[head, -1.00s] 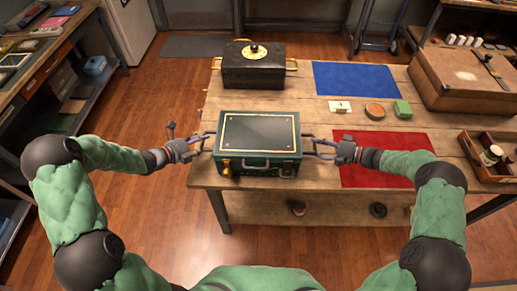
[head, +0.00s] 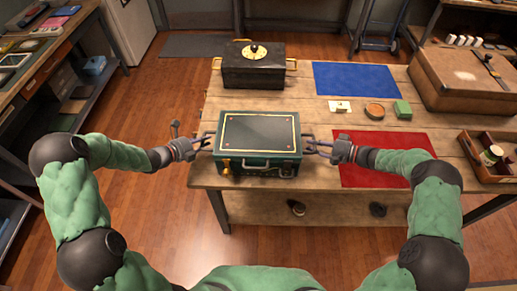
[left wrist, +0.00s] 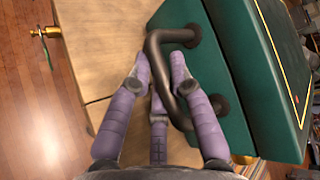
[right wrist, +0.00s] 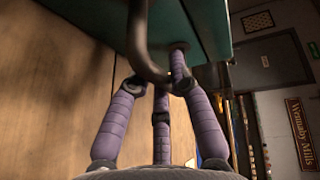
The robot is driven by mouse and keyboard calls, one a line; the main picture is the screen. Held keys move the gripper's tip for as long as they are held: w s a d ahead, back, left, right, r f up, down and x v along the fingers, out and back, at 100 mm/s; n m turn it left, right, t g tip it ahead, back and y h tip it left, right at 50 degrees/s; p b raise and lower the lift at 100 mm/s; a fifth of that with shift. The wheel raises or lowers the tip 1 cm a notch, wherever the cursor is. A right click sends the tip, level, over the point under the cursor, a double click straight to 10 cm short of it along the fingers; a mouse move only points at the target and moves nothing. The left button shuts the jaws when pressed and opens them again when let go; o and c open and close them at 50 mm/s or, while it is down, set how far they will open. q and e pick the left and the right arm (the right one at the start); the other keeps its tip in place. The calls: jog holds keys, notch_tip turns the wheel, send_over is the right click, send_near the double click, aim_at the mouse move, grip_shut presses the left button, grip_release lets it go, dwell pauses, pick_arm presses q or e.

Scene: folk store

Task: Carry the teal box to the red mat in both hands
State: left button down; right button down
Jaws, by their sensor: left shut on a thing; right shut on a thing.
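The teal box (head: 245,161), with a dark gold-edged lid, sits at the near left of the wooden table. Its left-side handle (left wrist: 158,48) and right-side handle (right wrist: 138,38) show in the wrist views. My left gripper (head: 208,143) is shut on the left handle; its fingers (left wrist: 161,66) lie on both sides of the bar. My right gripper (head: 311,146) is shut on the right handle, its fingers (right wrist: 157,80) around the bar's bend. The red mat (head: 380,172) lies on the table to the right, partly covered by my right arm.
A black box (head: 253,71) with gold handles stands behind the teal box. A blue mat (head: 355,82), a round tin (head: 375,111) and a green block (head: 402,109) lie behind the red mat. A brown case (head: 462,85) and a wooden tray (head: 478,160) stand at the right.

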pick_arm(q)
jog(key=shift+r, duration=0.15)
pick_arm(e)
jog(key=shift+w+r, duration=0.1)
jog(key=shift+r, duration=0.05)
